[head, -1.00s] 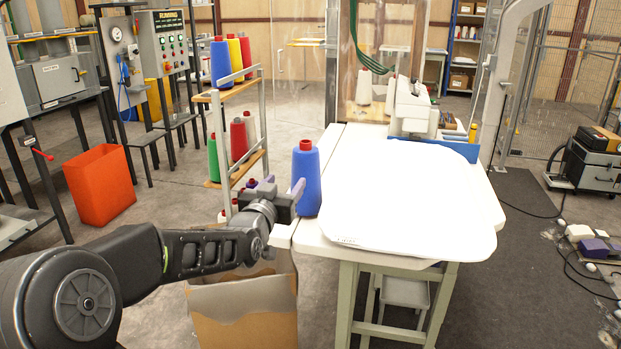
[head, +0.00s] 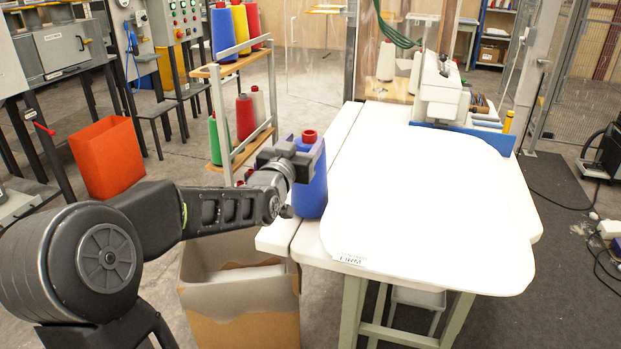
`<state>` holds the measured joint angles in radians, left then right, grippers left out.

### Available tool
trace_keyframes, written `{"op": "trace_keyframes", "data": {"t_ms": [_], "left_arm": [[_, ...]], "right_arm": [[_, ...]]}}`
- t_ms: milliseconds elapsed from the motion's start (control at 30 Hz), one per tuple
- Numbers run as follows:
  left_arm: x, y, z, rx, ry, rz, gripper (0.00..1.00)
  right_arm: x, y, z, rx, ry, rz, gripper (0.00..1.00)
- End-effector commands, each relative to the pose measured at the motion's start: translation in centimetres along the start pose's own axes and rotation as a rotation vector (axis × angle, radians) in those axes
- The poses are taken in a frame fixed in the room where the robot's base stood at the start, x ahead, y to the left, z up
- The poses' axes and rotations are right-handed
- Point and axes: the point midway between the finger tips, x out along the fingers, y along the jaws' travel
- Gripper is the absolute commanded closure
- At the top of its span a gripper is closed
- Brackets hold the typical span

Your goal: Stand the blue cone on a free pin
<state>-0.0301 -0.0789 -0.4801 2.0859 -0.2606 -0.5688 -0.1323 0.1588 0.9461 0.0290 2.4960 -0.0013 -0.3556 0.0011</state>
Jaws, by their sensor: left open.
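The blue cone (head: 313,186) with a red top stands upright on the near left part of the white table. My left gripper (head: 301,157) is at the cone's upper left side, with its fingers open and reaching around the upper part. I cannot tell whether they touch it. The pin rack (head: 213,116) stands left of the table and holds blue, yellow and red cones on top, and green, red and white cones lower down. Free pins cannot be made out clearly. My right gripper is not in view.
A white pillow (head: 430,220) covers much of the table (head: 349,150). A sewing machine (head: 440,92) stands at the back. An open cardboard box (head: 243,325) is below my left arm, and an orange bin (head: 107,158) stands on the floor at left.

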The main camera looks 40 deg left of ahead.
Motion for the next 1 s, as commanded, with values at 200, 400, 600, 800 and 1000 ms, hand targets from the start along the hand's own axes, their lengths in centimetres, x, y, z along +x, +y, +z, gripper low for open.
{"op": "trace_keyframes", "data": {"t_ms": [200,400,600,800,1000], "left_arm": [[1.8,0.0,0.0,0.003,-0.003,0.000,0.42],[2.6,0.0,0.0,0.001,-0.001,0.000,0.42],[2.6,0.0,0.0,0.001,-0.001,0.000,0.42],[4.3,0.1,-0.3,0.003,-0.002,0.000,0.42],[7.0,0.0,-0.3,0.003,-0.002,-0.001,0.42]], "right_arm": [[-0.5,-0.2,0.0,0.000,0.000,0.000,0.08],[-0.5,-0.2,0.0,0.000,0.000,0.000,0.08],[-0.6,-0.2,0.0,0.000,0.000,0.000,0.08],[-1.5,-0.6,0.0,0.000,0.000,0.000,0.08],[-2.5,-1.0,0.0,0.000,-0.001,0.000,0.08]]}}
